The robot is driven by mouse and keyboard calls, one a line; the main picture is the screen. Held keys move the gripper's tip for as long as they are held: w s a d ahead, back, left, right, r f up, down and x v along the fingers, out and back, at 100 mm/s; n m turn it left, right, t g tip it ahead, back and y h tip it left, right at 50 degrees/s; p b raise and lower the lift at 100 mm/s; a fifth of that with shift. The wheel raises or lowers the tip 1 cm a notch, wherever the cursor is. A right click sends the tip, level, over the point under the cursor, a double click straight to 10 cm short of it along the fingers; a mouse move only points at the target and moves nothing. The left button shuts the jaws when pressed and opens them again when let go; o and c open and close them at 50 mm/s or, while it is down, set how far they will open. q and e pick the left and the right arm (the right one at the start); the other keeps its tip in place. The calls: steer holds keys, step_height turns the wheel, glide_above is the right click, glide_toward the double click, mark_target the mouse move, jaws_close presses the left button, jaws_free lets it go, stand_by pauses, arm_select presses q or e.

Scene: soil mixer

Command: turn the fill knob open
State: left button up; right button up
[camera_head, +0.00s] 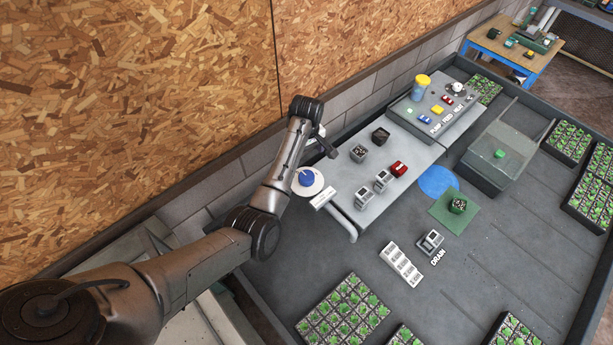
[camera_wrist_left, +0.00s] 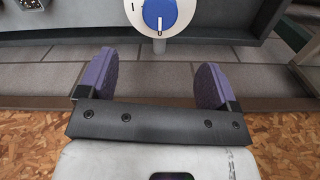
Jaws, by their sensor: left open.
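The fill knob is a round blue knob (camera_head: 306,179) on a white disc, at the near left end of the grey bench. In the left wrist view the knob (camera_wrist_left: 159,14) is at the top centre, cut off by the frame edge. A white line on it points down at the "0" mark; an "I" mark is at the left of the disc. My left gripper (camera_head: 328,150) is above and behind the knob in the head view. Its two purple-padded fingers (camera_wrist_left: 155,80) are wide apart and empty, with the knob beyond them. My right gripper is not in view.
The grey bench (camera_head: 345,198) carries small dark and grey boxes and a red block (camera_head: 399,169). A control panel (camera_head: 420,118) with coloured buttons stands farther back. The plywood wall (camera_head: 140,90) is close behind my left arm. Seedling trays (camera_head: 343,311) lie on the dark floor surface.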

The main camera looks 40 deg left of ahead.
mark_target(307, 176)
arm_select(q)
step_height(307, 176, down, 12)
steer(key=shift+r+b, duration=0.15)
steer(key=shift+b, duration=0.3)
steer(key=shift+f, duration=0.95)
steer(key=shift+c, duration=0.2)
steer(key=c, duration=0.9)
